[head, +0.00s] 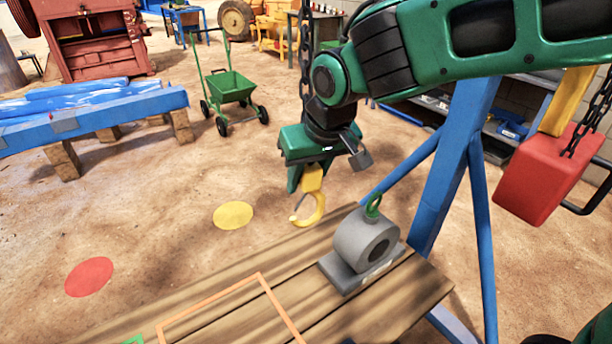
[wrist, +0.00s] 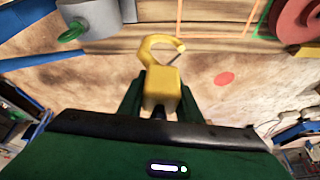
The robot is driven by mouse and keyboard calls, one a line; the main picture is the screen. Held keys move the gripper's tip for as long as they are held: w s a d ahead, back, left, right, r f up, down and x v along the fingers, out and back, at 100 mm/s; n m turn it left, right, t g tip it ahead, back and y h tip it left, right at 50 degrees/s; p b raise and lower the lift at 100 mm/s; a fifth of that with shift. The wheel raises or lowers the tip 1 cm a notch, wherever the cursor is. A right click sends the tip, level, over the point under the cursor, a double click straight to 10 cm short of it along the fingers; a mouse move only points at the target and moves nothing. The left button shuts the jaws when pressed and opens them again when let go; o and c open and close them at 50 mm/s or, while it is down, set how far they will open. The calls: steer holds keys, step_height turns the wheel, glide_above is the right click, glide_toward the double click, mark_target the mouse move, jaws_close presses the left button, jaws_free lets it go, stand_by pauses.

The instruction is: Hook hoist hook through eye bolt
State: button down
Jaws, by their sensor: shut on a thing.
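The yellow hoist hook (head: 309,209) hangs point-down below my gripper (head: 308,182), which is shut on the hook's yellow block. The hook also shows in the wrist view (wrist: 158,46), with its block (wrist: 161,88) between my two fingers (wrist: 160,95). The green eye bolt (head: 373,205) stands on top of a grey bearing housing (head: 352,238) on the wooden bench. The hook is to the left of the eye bolt and apart from it. In the wrist view the eye bolt (wrist: 72,32) lies at the upper left, left of the hook.
The wooden bench (head: 210,290) bears an orange outlined square (head: 225,294). A blue post (head: 455,170) stands behind the housing, and a red block (head: 545,180) hangs at the right with a chain. A dark chain (head: 305,50) runs down beside my arm.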

steer(key=s+d+r, duration=0.1)
steer(key=s+d, duration=0.5)
steer(key=shift+s+d+r, duration=0.15)
steer(key=shift+s, duration=0.1)
stand_by(1.3)
stand_by(0.4)
